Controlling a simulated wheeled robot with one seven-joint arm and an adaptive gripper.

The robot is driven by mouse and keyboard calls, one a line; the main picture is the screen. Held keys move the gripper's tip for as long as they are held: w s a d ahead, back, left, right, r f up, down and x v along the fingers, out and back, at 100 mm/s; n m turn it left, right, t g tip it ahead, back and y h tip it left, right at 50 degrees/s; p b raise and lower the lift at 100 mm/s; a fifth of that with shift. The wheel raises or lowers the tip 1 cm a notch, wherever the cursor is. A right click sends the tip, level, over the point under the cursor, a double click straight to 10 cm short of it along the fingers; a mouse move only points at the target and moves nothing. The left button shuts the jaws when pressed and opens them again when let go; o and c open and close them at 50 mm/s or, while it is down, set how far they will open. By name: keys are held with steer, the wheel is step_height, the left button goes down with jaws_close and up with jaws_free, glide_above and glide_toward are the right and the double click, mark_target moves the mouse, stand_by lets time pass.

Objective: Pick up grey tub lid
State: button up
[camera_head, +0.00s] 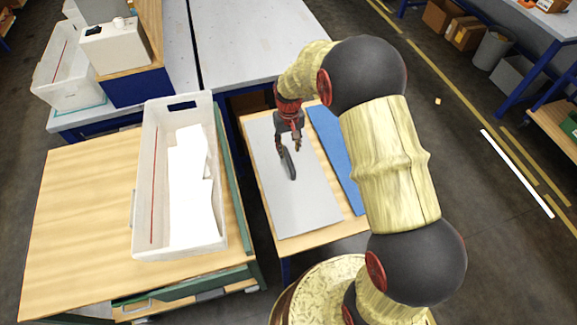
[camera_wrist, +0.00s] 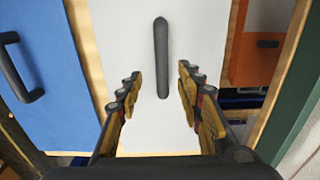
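The grey tub lid (camera_head: 305,212) lies flat on a small wooden table, with a dark bar handle (camera_head: 287,163) standing on its top. In the wrist view the lid (camera_wrist: 117,35) fills the middle, and its handle (camera_wrist: 161,50) runs lengthwise. My gripper (camera_head: 289,147) is above the lid near the handle. In the wrist view my gripper (camera_wrist: 159,75) is open, with one finger on each side of the handle and a visible gap to both. Nothing is held. The exact height of the fingertips above the lid is hard to tell.
A blue panel (camera_head: 334,150) lies beside the lid on the right; the wrist view shows its dark handle. A white tub (camera_head: 144,185) with white sheets stands on the wooden bench at left. An orange front with a dark handle (camera_wrist: 268,44) shows at the wrist view's right.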

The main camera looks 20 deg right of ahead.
mark_target(288, 157)
step_height(288, 157, down, 7)
steer(key=b, duration=0.2)
steer(key=shift+s+a+b, duration=0.15)
steer(key=shift+b, duration=0.2)
steer(key=shift+r, duration=0.1)
steer(key=shift+c, duration=0.7)
steer(key=c, duration=0.7)
jaws_close()
